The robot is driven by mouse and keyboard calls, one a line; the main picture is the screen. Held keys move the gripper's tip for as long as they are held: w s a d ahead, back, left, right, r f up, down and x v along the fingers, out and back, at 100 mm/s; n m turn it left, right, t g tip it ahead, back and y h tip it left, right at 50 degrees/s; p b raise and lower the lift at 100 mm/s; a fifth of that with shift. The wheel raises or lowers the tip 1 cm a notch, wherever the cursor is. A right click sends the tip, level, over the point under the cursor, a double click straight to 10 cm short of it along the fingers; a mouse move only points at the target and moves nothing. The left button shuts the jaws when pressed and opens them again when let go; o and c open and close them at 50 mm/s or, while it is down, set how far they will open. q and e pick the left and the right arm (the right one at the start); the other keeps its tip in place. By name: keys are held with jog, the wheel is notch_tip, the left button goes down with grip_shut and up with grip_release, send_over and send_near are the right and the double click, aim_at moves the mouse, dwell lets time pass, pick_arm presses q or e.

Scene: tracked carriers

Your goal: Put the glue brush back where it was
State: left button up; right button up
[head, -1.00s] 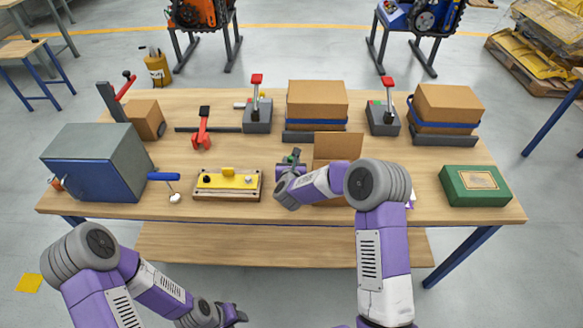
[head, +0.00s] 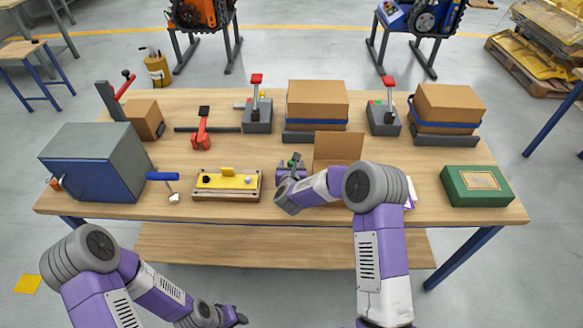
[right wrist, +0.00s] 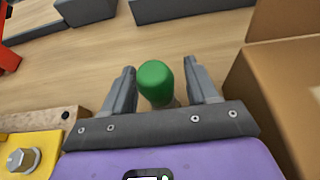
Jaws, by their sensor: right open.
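My right gripper (head: 292,162) is over the table just left of an open cardboard box (head: 338,148). Its fingers are open in the right wrist view (right wrist: 160,78). Between them is an upright green rounded end (right wrist: 155,82), perhaps the glue brush's handle; its lower part is hidden, and I cannot tell whether a finger touches it. A small tool with a blue part (head: 162,176) and a whitish end lies left of the yellow-topped fixture (head: 227,181); I cannot tell what it is. My left gripper (head: 236,316) hangs low in front of the table, its jaws unclear.
A blue-grey cabinet (head: 94,162) stands at the table's left and a green box (head: 476,186) at the right. Red-handled clamps (head: 258,105) and cardboard boxes (head: 317,101) line the back. The cardboard wall (right wrist: 280,90) is close on the right gripper's right.

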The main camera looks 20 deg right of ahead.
jog(key=shift+r, duration=0.1)
jog(key=shift+r+p, duration=0.2)
jog(key=shift+p, duration=0.2)
jog(key=p+v, duration=0.1)
jog(key=v, duration=1.1)
jog(key=shift+f, duration=0.1)
